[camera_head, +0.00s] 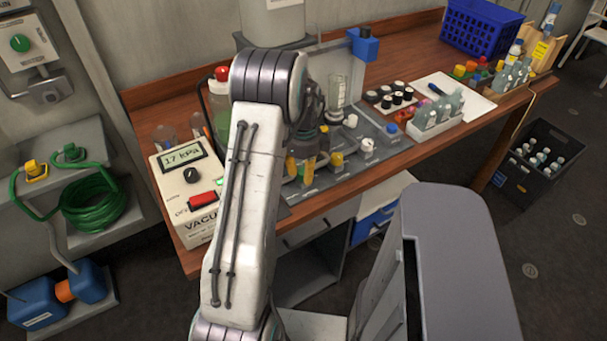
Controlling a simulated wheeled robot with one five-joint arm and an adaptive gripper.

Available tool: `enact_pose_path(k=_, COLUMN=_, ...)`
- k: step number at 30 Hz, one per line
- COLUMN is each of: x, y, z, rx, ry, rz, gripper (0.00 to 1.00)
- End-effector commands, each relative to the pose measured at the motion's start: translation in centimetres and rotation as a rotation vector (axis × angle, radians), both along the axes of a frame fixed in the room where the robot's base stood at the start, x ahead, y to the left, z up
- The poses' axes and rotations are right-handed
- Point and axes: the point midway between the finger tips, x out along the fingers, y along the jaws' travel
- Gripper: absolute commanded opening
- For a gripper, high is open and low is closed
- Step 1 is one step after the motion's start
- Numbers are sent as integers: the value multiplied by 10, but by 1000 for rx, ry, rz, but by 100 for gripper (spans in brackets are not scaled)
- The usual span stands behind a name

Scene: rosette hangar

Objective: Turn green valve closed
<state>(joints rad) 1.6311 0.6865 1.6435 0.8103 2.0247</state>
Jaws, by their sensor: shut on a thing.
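My gripper (306,150) reaches down over the grey tray on the workbench, partly behind my forearm. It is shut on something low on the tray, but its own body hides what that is. Small yellow parts show at its tip, and a yellow-capped fitting (337,160) stands just right of it. No green valve is clear at the gripper. A green knob (19,43) is on a wall box.
A vacuum unit (188,208) reading 17 kPa stands left of my arm. A red-capped bottle (219,104) is behind my arm. Black-capped vials (393,98), a white bottle rack (436,124) and a blue crate (480,27) stand to the right on the wooden bench (415,52).

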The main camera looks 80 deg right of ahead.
Motion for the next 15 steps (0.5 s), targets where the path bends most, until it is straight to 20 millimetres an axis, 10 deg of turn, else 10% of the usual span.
enact_pose_path(k=15, x=0, y=2, z=-3, rx=6, ry=0, rz=-472, gripper=0)
